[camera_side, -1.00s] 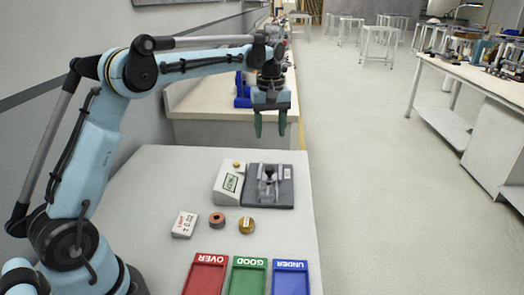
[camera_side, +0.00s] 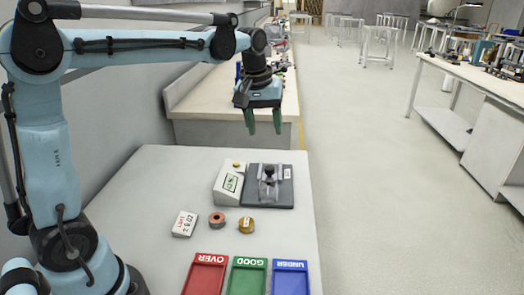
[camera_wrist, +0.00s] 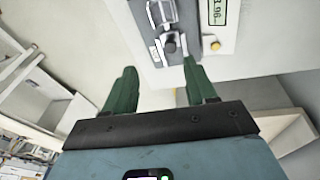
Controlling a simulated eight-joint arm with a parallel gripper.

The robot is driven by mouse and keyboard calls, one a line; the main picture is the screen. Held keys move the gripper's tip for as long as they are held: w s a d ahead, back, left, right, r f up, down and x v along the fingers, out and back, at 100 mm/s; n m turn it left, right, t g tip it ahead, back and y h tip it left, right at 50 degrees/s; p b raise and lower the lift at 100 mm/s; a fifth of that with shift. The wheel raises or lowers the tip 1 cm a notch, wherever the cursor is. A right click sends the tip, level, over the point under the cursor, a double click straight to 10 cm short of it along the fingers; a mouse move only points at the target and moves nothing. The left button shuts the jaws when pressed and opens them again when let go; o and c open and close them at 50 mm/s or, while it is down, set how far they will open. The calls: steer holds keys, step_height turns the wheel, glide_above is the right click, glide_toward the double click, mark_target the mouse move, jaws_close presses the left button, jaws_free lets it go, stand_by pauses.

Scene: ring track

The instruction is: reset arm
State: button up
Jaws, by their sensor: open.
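My gripper (camera_side: 263,121) is open and empty, held in the air above the back of the white table. Its two green fingers hang apart, with nothing between them. In the wrist view, my gripper (camera_wrist: 155,88) also shows open, its fingers spread. Below it on the table is a dark grey plate (camera_side: 285,199) carrying a grey metal fixture (camera_side: 268,184). A white display unit (camera_side: 229,184) with a green screen stands beside it on the left. In the wrist view the display unit (camera_wrist: 223,30) and fixture (camera_wrist: 160,15) lie at the top.
A red tray (camera_side: 205,275), a green tray (camera_side: 247,276) and a blue tray (camera_side: 290,279) line the table's front, all empty. An orange-brown ring (camera_side: 217,220), a brass ring (camera_side: 247,225) and a white label block (camera_side: 185,224) lie behind them. A wall stands at left.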

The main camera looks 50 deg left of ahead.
steer(key=s+d+f+m+t, duration=0.2)
steer(key=s+d+f+m, duration=0.1)
steer(key=s, duration=0.4)
steer(key=s+d+f+m+t, duration=0.2)
steer(key=s+d+f+m, duration=0.1)
steer(key=s, duration=0.4)
steer(key=shift+s+m+t, duration=0.3)
steer(key=shift+m+t, duration=0.1)
steer(key=shift+m, duration=0.5)
steer(key=shift+d, duration=0.1)
stand_by(0.8)
